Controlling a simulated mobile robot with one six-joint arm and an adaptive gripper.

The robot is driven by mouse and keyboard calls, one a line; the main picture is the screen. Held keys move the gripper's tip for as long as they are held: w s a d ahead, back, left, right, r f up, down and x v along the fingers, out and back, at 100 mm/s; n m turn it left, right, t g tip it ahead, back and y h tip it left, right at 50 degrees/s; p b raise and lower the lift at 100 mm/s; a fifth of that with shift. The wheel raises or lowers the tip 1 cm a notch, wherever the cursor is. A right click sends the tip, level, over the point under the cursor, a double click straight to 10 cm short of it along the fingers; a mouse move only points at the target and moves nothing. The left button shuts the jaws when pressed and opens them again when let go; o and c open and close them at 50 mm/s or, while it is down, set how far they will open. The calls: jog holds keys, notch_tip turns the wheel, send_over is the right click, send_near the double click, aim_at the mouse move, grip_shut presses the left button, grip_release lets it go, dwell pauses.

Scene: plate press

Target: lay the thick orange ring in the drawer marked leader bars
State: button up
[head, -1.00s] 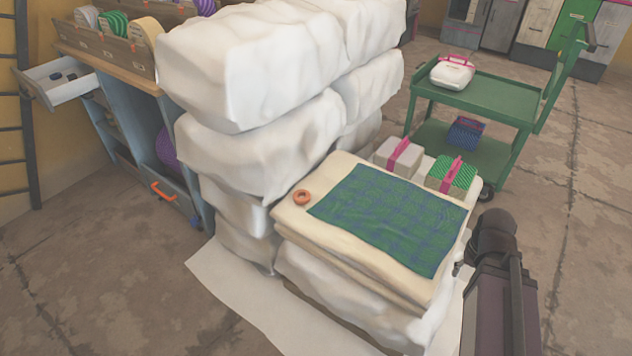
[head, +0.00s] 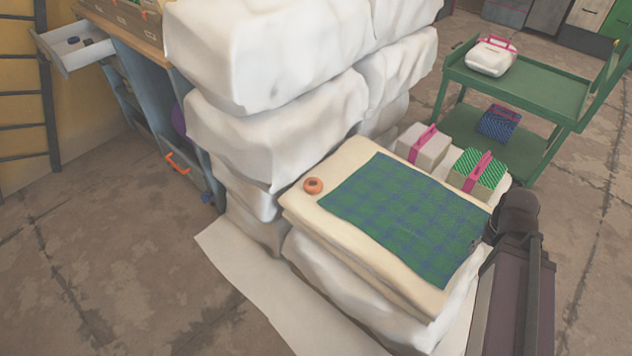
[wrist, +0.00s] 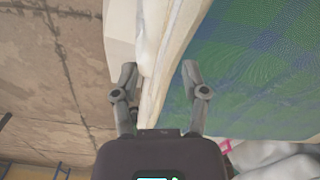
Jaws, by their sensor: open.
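The thick orange ring (head: 313,186) lies flat on the cream padded top of the low stack, beside the corner of a green-blue plaid cloth. An open white drawer (head: 75,52) juts from the blue cabinet at the upper left, with small dark items inside; no marking on it is readable. My gripper (wrist: 160,75) is open and empty in the wrist view, above the edge of the stack beside the plaid cloth (wrist: 255,70). The ring is not in the wrist view. In the head view my arm is at the lower right, and the fingertips cannot be made out there.
Tall white wrapped bales (head: 270,60) stand between the stack and the cabinet (head: 150,85). Two strapped bundles, one grey (head: 420,146) and one green (head: 478,172), sit behind the cloth. A green cart (head: 530,80) stands at right. Floor at lower left is clear.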

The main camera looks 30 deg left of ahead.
jog(key=o, duration=0.5)
jog(key=shift+a, duration=0.25)
jog(key=shift+o, duration=0.5)
jog(key=shift+w+a+r, duration=0.1)
jog(key=shift+w+a, duration=0.05)
jog(key=shift+a, duration=0.1)
jog(key=w+a+r+p, duration=0.1)
jog(key=a, duration=0.2)
jog(key=w+a+r+p, duration=0.1)
jog(key=w+a, duration=0.1)
jog(key=a, duration=0.1)
jog(key=w+a+r+p, duration=0.1)
jog(key=w+a, duration=0.1)
jog(key=a, duration=0.1)
jog(key=shift+a+r+p, duration=0.3)
jog(key=shift+a+p, duration=0.1)
jog(key=a+r+p, duration=0.3)
jog(key=a, duration=0.9)
jog(key=s+a+r+p, duration=0.1)
jog(key=a+r+p, duration=0.2)
jog(key=a, duration=1)
jog(key=a+r+p, duration=0.3)
jog(key=a, duration=0.9)
jog(key=shift+s+a, duration=0.25)
jog(key=shift+a, duration=0.15)
jog(key=shift+f, duration=0.2)
